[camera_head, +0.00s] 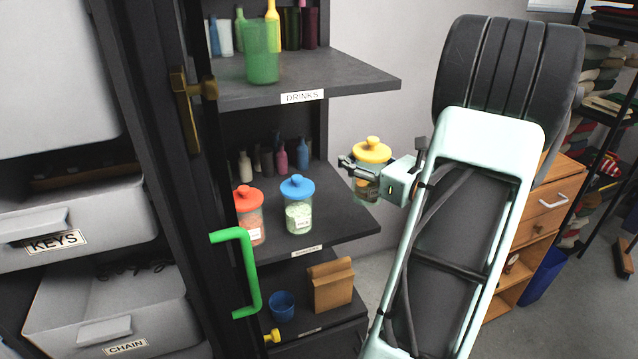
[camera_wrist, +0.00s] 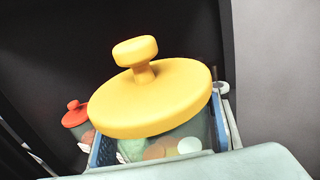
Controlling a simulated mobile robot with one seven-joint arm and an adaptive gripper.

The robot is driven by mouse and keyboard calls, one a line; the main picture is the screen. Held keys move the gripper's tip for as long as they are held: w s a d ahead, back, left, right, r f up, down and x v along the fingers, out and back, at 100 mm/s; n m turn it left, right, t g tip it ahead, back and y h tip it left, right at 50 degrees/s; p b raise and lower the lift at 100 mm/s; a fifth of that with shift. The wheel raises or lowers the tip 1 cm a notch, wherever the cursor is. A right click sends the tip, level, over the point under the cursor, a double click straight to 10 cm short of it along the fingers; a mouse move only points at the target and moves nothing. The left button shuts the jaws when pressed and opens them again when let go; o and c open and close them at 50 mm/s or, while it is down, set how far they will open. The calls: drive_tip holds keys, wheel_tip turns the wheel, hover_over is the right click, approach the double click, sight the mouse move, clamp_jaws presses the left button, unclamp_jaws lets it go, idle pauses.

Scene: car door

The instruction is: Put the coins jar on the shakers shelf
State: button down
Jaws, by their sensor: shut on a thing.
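The coins jar (camera_head: 371,152) is clear with a yellow lid and knob. My gripper (camera_head: 364,178) is shut on it and holds it roughly upright in the air, near the right end of the middle shelf (camera_head: 335,222). In the wrist view the jar's yellow lid (camera_wrist: 152,98) fills the middle, with coins showing below it. The middle shelf holds a red-lidded jar (camera_head: 249,215), a blue-lidded jar (camera_head: 298,206) and several small bottles at the back.
The upper shelf (camera_head: 350,80), labelled DRINKS, overhangs with a green cup (camera_head: 262,55). The lowest shelf holds a blue cup (camera_head: 282,306) and a brown bag (camera_head: 332,285). A green door handle (camera_head: 246,272) stands in front at left. The middle shelf's front right is clear.

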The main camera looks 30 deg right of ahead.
drive_tip(key=w+f, duration=0.2)
drive_tip(key=f, duration=0.1)
drive_tip(key=w+f, duration=0.6)
drive_tip(key=f, duration=0.1)
drive_tip(key=shift+a+f, duration=0.1)
drive_tip(key=shift+a, duration=0.2)
drive_tip(key=shift+f+b, duration=0.1)
drive_tip(key=shift+b, duration=0.2)
drive_tip(key=c, duration=2)
unclamp_jaws()
drive_tip(key=shift+f, duration=0.15)
drive_tip(key=o, duration=1)
drive_tip(key=shift+o, duration=0.2)
